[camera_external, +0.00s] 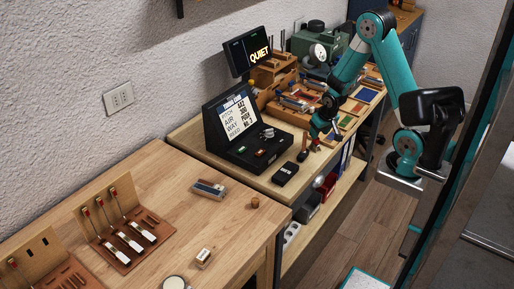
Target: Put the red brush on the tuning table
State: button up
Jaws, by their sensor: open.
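My gripper (317,132) is at the end of the teal and black arm, low over the front edge of the middle wooden bench (190,133). It is open, and its fingers are small and dark here. A small upright red and dark piece (304,149) stands just left of the fingers; it may be the red brush, but it is too small to be sure. I cannot tell if the fingers touch it. No table is clearly labelled as the tuning table. A nearer wooden table (160,190) holds wooden racks with red-tipped, white-ended tools (128,240).
A console with a lit screen (238,118) stands behind a small black box (285,173). A "QUIET" sign (258,56) and crowded wooden trays (300,97) are farther back. A blue-grey block (209,189) and wooden cylinder (255,202) lie on the near table, which has clear room around them.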

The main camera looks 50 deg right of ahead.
jog(key=s+a+r+n+y, duration=0.2)
jog(key=s+a+r+n, duration=0.1)
jog(key=a+r, duration=0.4)
jog(key=s+a+r+n+y, duration=0.2)
jog(key=s+a+r, duration=0.2)
jog(key=a+r, duration=0.3)
jog(key=s+a+r+n+g, duration=0.1)
jog(key=s+a+r+n, duration=0.1)
jog(key=s+a+n, duration=0.1)
jog(key=s+a+r+n+g+y, duration=0.1)
jog(key=s+a+r+n+g, duration=0.1)
jog(key=s+a, duration=0.3)
jog(key=s+r+n, duration=0.1)
jog(key=s, duration=0.2)
jog(key=shift+s+a+n, duration=0.15)
jog(key=shift+a+n, duration=0.15)
dwell(0.5)
dwell(0.8)
